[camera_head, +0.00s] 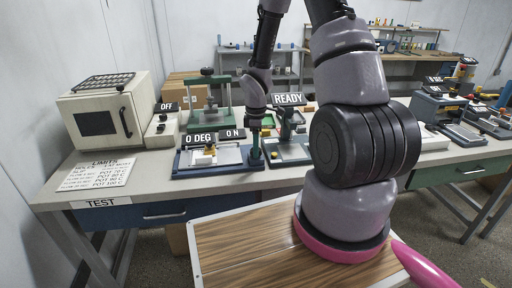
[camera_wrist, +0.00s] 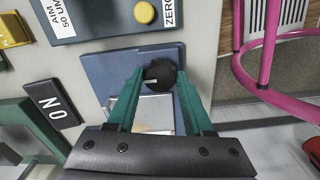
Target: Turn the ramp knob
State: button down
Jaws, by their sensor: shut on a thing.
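The ramp unit (camera_head: 185,165) stands on the bench with a blue base, a pale plate and signs reading "0 DEG" (camera_head: 200,138) and "ON" (camera_head: 234,133). My gripper (camera_head: 256,157) reaches down at its right end. In the wrist view, the green fingers of my gripper (camera_wrist: 160,76) are shut on a round black knob (camera_wrist: 160,73) with a white mark, one finger on each side. The knob sits on a blue-grey plate (camera_wrist: 100,67). In the head view the knob is hidden by my gripper. The "ON" sign also shows in the wrist view (camera_wrist: 52,105).
A device with a "READY" sign (camera_head: 289,99) stands close to the right of my gripper. In the wrist view, a panel marked "ZERO" (camera_wrist: 110,18) with a yellow button (camera_wrist: 144,12) lies close by. A beige oven (camera_head: 100,115) and a limits sheet (camera_head: 98,174) are at the left.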

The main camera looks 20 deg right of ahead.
jog(key=shift+m, duration=0.3)
jog(key=m, duration=0.8)
jog(key=shift+m, duration=0.3)
dwell(0.4)
jog(key=shift+c, duration=1.5)
grip_release()
notch_tip(320, 180, up, 11)
